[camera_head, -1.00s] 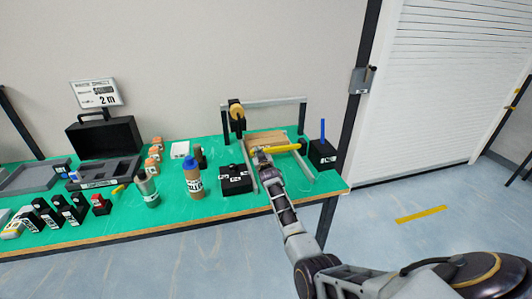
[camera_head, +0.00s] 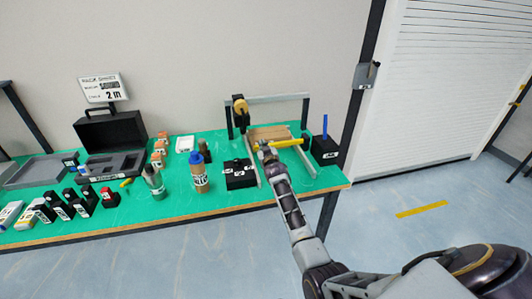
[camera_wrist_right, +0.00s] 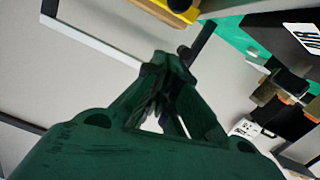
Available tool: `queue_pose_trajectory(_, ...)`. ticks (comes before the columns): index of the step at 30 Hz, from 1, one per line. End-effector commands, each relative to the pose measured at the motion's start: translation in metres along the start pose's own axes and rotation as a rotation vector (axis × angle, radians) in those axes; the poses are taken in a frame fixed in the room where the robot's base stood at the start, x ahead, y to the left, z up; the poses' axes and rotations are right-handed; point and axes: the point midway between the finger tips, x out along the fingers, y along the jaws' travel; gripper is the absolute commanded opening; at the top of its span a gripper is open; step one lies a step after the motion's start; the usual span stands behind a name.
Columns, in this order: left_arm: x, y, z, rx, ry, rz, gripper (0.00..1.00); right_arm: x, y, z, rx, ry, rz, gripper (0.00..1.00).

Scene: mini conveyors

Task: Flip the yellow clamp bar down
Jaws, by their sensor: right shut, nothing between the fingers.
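The yellow clamp bar (camera_head: 287,143) lies roughly level across the small fixture at the right end of the green table in the head view. In the right wrist view the yellow bar (camera_wrist_right: 165,12) crosses the top edge, with a dark end piece. My right gripper (camera_head: 265,153) is shut and empty at the left end of the bar. In the wrist view its fingertips (camera_wrist_right: 172,58) are together below the bar, with a dark rod just beyond them. I cannot tell whether they touch anything. My left gripper is not in view.
A grey frame (camera_head: 268,98) with a tan roll (camera_head: 241,106) stands behind. A black box (camera_head: 325,150) with a blue rod is to the right, another black box (camera_head: 239,173) to the left. Bottles (camera_head: 200,176), a black case (camera_head: 112,133) and small parts fill the left.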

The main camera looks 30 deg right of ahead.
Motion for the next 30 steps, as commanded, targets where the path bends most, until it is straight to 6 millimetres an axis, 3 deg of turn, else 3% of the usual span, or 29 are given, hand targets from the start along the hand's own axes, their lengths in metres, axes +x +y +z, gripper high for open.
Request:
queue_pose_trajectory(18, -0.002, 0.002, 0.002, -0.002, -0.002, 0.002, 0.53, -0.048, 0.001, 0.0, -0.001, 0.0, 0.0, 0.0)
queue_pose_trajectory(30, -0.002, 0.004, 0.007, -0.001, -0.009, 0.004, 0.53, -0.056, 0.001, -0.001, 0.0, 0.0, 0.0, 0.0)
